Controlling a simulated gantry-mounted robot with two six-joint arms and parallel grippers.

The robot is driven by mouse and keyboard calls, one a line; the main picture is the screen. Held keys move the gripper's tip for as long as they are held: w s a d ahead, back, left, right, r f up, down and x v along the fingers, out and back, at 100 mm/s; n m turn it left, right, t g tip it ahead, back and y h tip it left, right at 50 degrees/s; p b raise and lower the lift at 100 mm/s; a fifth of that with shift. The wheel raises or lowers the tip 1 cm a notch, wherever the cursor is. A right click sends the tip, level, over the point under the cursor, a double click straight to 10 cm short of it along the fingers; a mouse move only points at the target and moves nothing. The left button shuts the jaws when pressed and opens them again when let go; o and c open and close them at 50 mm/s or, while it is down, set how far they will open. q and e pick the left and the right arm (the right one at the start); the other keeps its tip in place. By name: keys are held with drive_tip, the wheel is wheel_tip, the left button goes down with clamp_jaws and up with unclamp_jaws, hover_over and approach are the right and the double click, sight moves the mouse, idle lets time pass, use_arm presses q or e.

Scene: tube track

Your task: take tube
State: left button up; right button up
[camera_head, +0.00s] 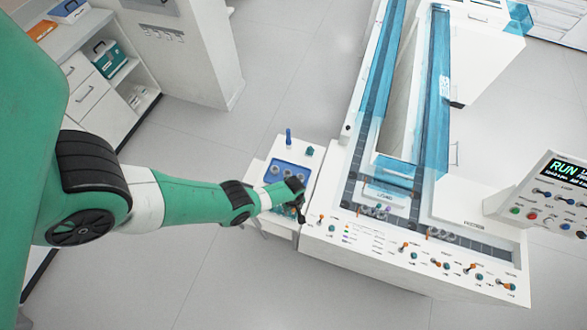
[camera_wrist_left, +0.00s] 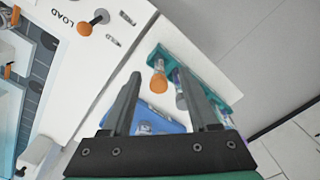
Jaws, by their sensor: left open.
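My left gripper (camera_head: 295,196) reaches down over the small side stand at the track's left end. In the left wrist view its two fingers are apart, with the gripper (camera_wrist_left: 159,74) pointing at a teal rack (camera_wrist_left: 219,88). An orange-capped tube (camera_wrist_left: 158,82) shows between the fingers, near the left finger. A second tube (camera_wrist_left: 179,88), clear with a bluish body, shows beside it near the right finger. I cannot tell how far the fingertips are from the tubes. A blue tray (camera_head: 290,172) lies on the stand, partly hidden by the gripper. My right gripper is out of view.
The tube track machine (camera_head: 350,245) stands right beside the stand, with orange and teal switches along its front. A control panel (camera_head: 555,195) is at the right. Open floor lies left of the stand.

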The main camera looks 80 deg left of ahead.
use_arm(q)
drive_tip(key=shift+f, duration=0.15)
drive_tip(key=shift+c, duration=0.2)
clamp_jaws()
